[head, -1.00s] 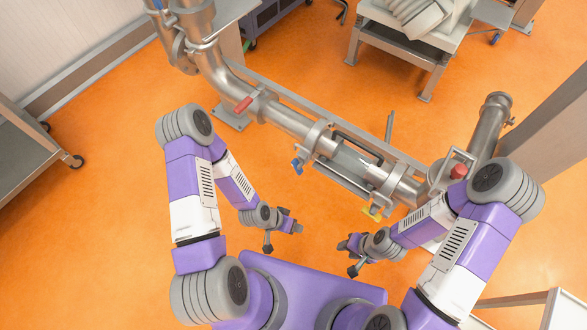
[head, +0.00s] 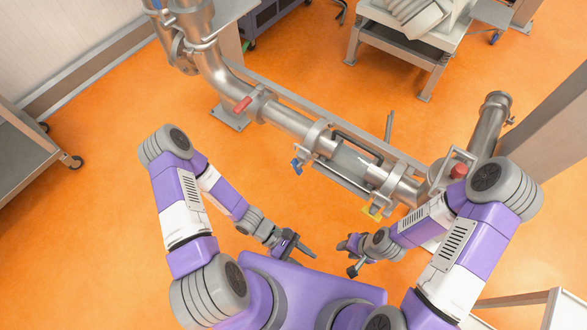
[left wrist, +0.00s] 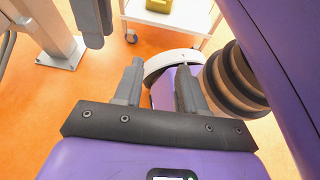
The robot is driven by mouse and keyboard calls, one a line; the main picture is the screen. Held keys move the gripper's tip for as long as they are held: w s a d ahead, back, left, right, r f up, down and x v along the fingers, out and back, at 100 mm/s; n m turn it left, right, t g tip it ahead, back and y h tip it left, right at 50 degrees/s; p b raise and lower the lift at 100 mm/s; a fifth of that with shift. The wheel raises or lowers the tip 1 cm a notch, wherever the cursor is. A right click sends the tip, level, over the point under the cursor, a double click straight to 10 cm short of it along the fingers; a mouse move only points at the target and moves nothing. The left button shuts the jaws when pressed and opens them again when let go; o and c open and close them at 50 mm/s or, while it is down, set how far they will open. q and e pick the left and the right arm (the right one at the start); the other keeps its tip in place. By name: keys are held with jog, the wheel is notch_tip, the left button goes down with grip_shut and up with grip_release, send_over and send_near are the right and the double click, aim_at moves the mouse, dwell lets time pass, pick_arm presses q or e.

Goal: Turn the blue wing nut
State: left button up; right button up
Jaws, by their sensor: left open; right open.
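The blue wing nut (head: 297,167) sits at the lower left side of the clamp on the horizontal steel pipe (head: 285,119), in the head view. My right gripper (head: 347,257) is open and empty, below the yellow wing nut. Neither wing nut is visible in the left wrist view.
A steel stand (head: 402,52) is at the back. Orange floor lies clear between my arms and the pipe. A grey cart (head: 32,150) is at far left.

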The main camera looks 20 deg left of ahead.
pick_arm(q)
jog(key=w+r+n+t+h, duration=0.3)
jog(key=w+n+t+h, duration=0.1)
jog(key=w+n+t, duration=0.35)
jog(key=n+t+y, duration=1)
jog(key=n+t, duration=0.3)
jog(key=n, duration=0.3)
send_near(298, 166)
jog(key=w, duration=0.1)
jog(key=b+x, duration=0.2)
jog(key=x, duration=0.5)
jog(key=shift+w, duration=0.15)
jog(key=shift+a+f+m, duration=0.1)
jog(key=shift+a+m, duration=0.05)
jog(key=shift+m, duration=0.1)
grip_shut()
